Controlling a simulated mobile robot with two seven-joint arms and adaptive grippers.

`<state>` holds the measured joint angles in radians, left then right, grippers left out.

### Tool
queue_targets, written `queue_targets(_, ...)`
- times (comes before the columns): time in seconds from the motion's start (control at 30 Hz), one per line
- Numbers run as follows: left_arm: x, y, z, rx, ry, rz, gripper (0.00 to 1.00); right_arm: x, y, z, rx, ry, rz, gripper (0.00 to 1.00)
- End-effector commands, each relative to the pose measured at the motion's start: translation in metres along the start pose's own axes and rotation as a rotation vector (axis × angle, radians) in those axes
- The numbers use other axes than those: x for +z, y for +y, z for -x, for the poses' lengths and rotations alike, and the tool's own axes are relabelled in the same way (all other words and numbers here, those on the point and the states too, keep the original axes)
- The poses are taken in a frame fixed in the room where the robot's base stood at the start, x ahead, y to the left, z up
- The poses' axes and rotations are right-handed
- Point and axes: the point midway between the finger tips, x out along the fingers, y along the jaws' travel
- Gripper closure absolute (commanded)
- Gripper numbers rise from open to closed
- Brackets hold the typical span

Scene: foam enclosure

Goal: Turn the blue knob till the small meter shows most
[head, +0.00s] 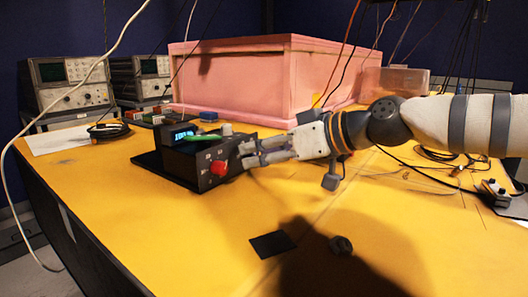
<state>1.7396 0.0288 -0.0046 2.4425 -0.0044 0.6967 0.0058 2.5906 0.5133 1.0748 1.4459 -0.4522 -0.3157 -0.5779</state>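A black box (196,162) stands on the yellow table, with a small lit blue display (183,133) on top; its reading is too small to make out. A red knob (219,168) is on the box's front face. A grey knob-like part (227,129) and a green piece (204,137) show at its top. No blue knob can be picked out. My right gripper (246,155) comes in from the right, its fingers at the box's right end. The fingers overlap the box edge, so I cannot tell whether they touch or hold anything. My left gripper is out of view.
A large pink foam enclosure (232,84) stands behind the box. Two instruments with screens (68,82) stand at the back left. Cables lie on the right of the table (130,238).

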Motion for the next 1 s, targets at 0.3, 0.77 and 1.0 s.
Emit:
queue_targets(0.3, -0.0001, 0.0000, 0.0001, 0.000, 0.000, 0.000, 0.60, -0.0001, 0.0000, 0.0005, 0.000, 0.000, 0.000, 0.99)
queue_targets(0.77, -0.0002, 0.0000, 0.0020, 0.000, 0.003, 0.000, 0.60, -0.0003, 0.0011, 0.0007, -0.029, 0.001, -0.070, 1.00)
queue_targets(1.0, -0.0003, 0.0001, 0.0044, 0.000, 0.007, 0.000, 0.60, 0.0002, 0.0031, 0.0004, -0.097, 0.001, -0.236, 1.00)
